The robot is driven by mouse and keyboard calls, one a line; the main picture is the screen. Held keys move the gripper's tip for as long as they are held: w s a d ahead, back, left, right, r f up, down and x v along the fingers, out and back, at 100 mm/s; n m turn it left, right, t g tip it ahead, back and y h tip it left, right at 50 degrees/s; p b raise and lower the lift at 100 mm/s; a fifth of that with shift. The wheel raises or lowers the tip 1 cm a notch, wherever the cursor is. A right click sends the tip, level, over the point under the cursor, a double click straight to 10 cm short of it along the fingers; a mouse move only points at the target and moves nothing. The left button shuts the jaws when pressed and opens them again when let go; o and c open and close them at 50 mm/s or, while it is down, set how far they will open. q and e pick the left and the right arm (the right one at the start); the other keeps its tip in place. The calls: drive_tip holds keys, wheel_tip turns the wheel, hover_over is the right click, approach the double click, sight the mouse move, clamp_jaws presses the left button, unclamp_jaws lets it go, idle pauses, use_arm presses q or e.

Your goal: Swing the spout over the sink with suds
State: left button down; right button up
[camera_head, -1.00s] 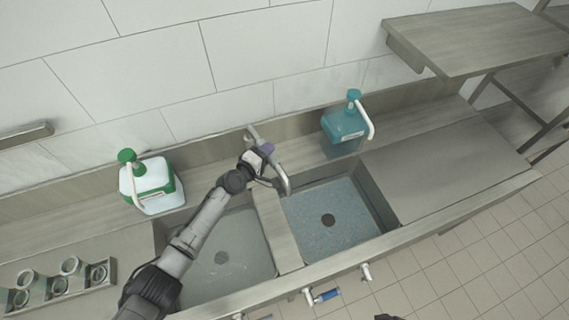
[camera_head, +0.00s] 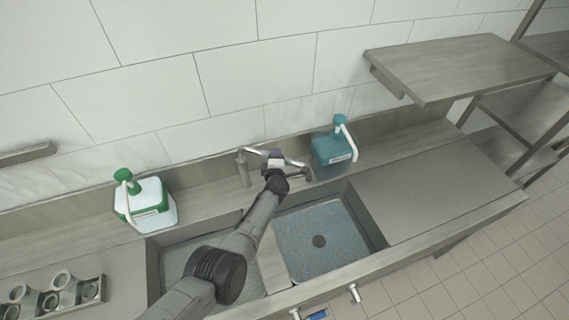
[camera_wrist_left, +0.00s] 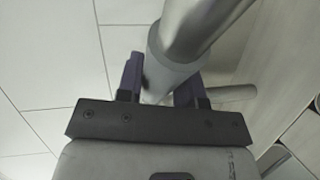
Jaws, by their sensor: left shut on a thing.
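The metal spout (camera_head: 293,162) runs right from its upright post (camera_head: 243,168) on the back ledge, its bent end showing near the back rim of the right sink (camera_head: 318,222). That sink has a blue, pale-speckled bottom and a dark drain. The left sink (camera_head: 178,262) looks grey and is partly hidden by my left arm. My left gripper (camera_head: 276,157) is shut on the spout partway along. In the left wrist view, the purple fingers (camera_wrist_left: 158,85) stand on either side of the spout's metal tube (camera_wrist_left: 190,35). My right gripper is not in view.
A green-and-white pump jug (camera_head: 150,205) stands left of the sinks. Cups in a rack (camera_head: 62,290) sit at lower left. The counter at right (camera_head: 430,180) is clear.

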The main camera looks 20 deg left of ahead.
use_arm(q)
drive_tip(key=shift+w+f, duration=0.1)
drive_tip(key=shift+w, duration=0.15)
drive_tip(key=shift+a+y, duration=0.1)
drive_tip(key=shift+y, duration=0.3)
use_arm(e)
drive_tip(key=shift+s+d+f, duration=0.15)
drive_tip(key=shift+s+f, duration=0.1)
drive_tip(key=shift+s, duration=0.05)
use_arm(q)
drive_tip(key=shift+f+n, duration=0.1)
drive_tip(key=shift+n, duration=0.2)
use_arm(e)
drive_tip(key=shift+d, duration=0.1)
use_arm(q)
drive_tip(key=c, duration=1.2)
unclamp_jaws()
drive_tip(key=o, duration=0.4)
drive_tip(key=shift+w+r, duration=0.1)
drive_tip(key=shift+r, duration=0.1)
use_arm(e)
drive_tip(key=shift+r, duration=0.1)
